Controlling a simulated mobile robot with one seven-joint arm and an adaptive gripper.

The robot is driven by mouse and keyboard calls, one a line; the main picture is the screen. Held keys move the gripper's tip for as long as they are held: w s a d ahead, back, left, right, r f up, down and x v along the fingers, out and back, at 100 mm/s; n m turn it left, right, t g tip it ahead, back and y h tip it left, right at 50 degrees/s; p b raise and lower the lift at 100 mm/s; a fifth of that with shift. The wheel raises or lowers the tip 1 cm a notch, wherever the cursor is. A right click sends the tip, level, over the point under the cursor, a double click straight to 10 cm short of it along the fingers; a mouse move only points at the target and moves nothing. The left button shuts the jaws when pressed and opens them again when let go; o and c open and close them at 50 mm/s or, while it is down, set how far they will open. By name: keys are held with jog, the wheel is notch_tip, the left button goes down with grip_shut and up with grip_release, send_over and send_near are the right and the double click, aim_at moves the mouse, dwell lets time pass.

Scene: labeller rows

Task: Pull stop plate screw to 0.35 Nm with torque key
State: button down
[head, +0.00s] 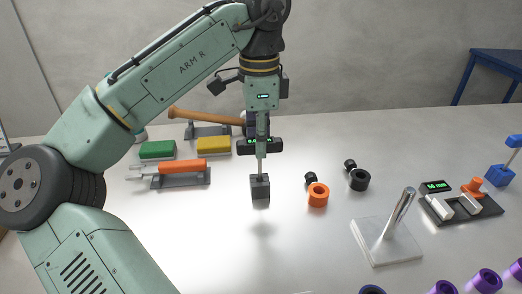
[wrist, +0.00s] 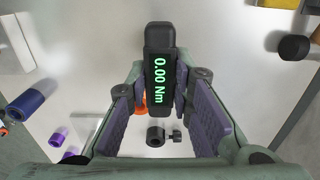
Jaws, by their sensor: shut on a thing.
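My gripper (head: 262,170) points down over the middle of the table and is shut on the torque key. The torque key (head: 260,187) is a dark block at the fingertips, with its shadow below on the table. In the wrist view the key (wrist: 160,38) lies between the purple finger pads, and its green display reads 0.00 Nm. The key is held clear of the table. A clear plate (head: 376,246) with a tilted metal rod (head: 400,213) stands to the right of the gripper. I cannot make out which thing is the stop plate screw.
An orange ring (head: 318,195) and a black ring (head: 359,180), each with a black knob, lie right of the key. A hammer (head: 205,117), green block (head: 157,149), yellow block (head: 213,144) and orange-handled tool (head: 182,167) lie left. Purple cylinders (head: 486,281) line the front right.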

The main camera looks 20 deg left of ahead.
jog(key=shift+r, duration=0.2)
dwell(0.4)
notch_tip(320, 180, up, 4)
jog(key=p, duration=0.6)
jog(key=shift+r, duration=0.85)
jog(key=shift+s+f, duration=0.1)
